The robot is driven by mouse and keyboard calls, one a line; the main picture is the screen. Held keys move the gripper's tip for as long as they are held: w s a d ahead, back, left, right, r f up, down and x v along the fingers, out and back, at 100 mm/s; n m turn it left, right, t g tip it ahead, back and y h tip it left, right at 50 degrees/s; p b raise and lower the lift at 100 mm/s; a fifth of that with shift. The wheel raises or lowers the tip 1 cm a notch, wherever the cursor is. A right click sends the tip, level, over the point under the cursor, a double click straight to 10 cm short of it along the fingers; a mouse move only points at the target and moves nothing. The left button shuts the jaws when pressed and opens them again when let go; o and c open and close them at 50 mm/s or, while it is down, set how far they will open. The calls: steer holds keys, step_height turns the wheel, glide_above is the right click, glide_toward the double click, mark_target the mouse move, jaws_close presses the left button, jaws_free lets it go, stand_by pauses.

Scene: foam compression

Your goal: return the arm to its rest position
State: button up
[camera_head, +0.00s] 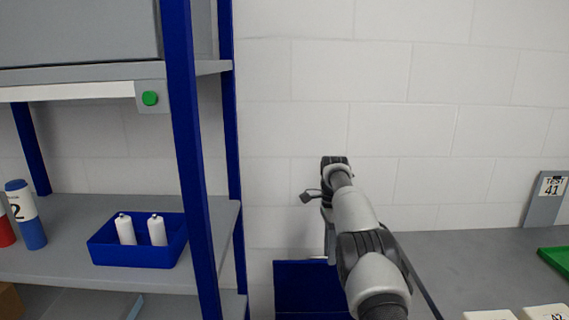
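My arm rises from the bottom of the head view and reaches away toward the white wall. My gripper (314,196) is at the far end of the arm, in front of the wall and to the right of the blue rack post. Only a small dark part of it shows to the left of the arm's end. The arm hides most of it, so I cannot see both fingertips or whether anything is between them.
A blue and grey shelf rack (183,160) stands left, with a blue bin (137,253) of white bottles. A blue container (300,290) lies below the arm. A grey table (480,265) at right bears a green tray (556,262) and a "TEST 41" sign (545,203).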

steer(key=s+d+r+n+t+p, duration=0.1)
steer(key=s+r+n+t, duration=0.2)
steer(key=r, duration=1.3)
steer(key=s+r+n+t+p, duration=0.1)
steer(key=s+r+n, duration=0.4)
steer(key=s+r, duration=0.65)
steer(key=s+f+n+t+p, duration=0.2)
steer(key=s+n, duration=0.7)
steer(key=s, duration=1.7)
step_height(320, 180, down, 2)
steer(key=shift+s+a+f+t, duration=0.2)
steer(key=shift+s+a+t, duration=0.15)
steer(key=shift+t, duration=0.35)
steer(key=shift+d, duration=0.1)
